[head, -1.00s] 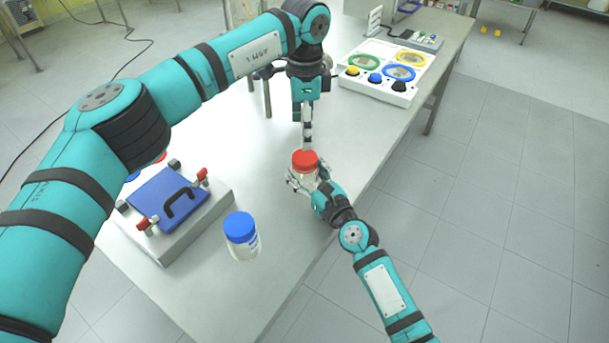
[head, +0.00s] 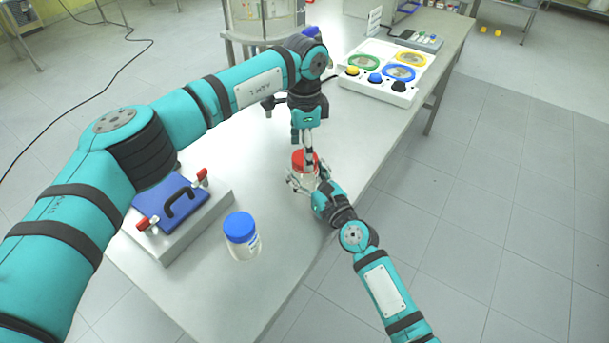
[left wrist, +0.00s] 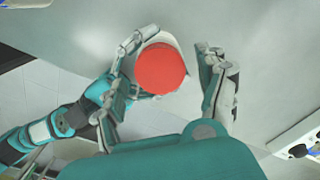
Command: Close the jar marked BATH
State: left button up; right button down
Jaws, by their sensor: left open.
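A clear jar with a red lid (head: 301,160) stands near the table's right edge. My right gripper (head: 306,182) has its fingers around the jar's body, below the lid. My left gripper (head: 309,152) points straight down at the red lid. In the left wrist view the red lid (left wrist: 160,68) lies between the left gripper's two spread fingers (left wrist: 172,82), with a gap on the right side. I cannot tell whether the left fingers touch it, or whether the lid is fully seated. No BATH marking is readable; the red jar's body is mostly hidden.
A jar with a blue lid (head: 241,228) stands at the front of the table. A grey box with a blue, handled lid (head: 170,203) is to its left. A white tray (head: 345,80) with coloured rings and knobs is at the back right. The floor on the right is clear.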

pick_arm(q)
jog(key=shift+f, duration=0.85)
